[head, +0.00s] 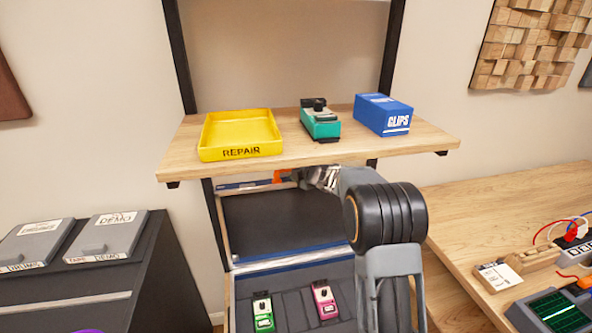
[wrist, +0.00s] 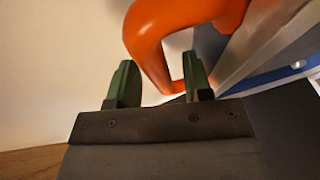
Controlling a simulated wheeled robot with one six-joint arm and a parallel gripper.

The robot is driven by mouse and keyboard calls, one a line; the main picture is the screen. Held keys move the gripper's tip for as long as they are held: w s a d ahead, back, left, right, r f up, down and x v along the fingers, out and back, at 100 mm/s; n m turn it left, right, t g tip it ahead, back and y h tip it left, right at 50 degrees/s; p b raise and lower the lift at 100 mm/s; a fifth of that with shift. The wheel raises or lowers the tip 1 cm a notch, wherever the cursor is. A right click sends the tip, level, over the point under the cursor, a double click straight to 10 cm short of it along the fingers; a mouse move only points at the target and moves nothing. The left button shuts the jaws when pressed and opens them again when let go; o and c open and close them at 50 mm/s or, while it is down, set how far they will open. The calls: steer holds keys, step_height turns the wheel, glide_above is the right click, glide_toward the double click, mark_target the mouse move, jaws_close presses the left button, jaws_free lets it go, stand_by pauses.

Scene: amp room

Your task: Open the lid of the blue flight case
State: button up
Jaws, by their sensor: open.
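The blue flight case (head: 290,262) is below the wooden shelf in the head view. Its lid (head: 270,218) stands raised at the back, with its dark inner face showing. A green pedal (head: 263,312) and a pink pedal (head: 325,301) lie in the dark interior. An orange handle (head: 284,175) is at the lid's top edge, just under the shelf. My gripper (head: 312,177) is beside the handle, partly hidden by my arm. In the wrist view my gripper (wrist: 160,85) is open, with the orange handle (wrist: 152,45) passing between its green fingertips. Contact cannot be told.
The shelf (head: 175,160) is close above my gripper. It bears a yellow REPAIR tray (head: 240,135), a teal pedal (head: 320,122) and a blue CLIPS box (head: 383,115). A dark cabinet (head: 150,260) stands left. A wooden table (head: 480,205) with electronics stands right.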

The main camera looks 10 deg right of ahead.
jaws_close()
steer(key=shift+f, duration=0.1)
stand_by(0.3)
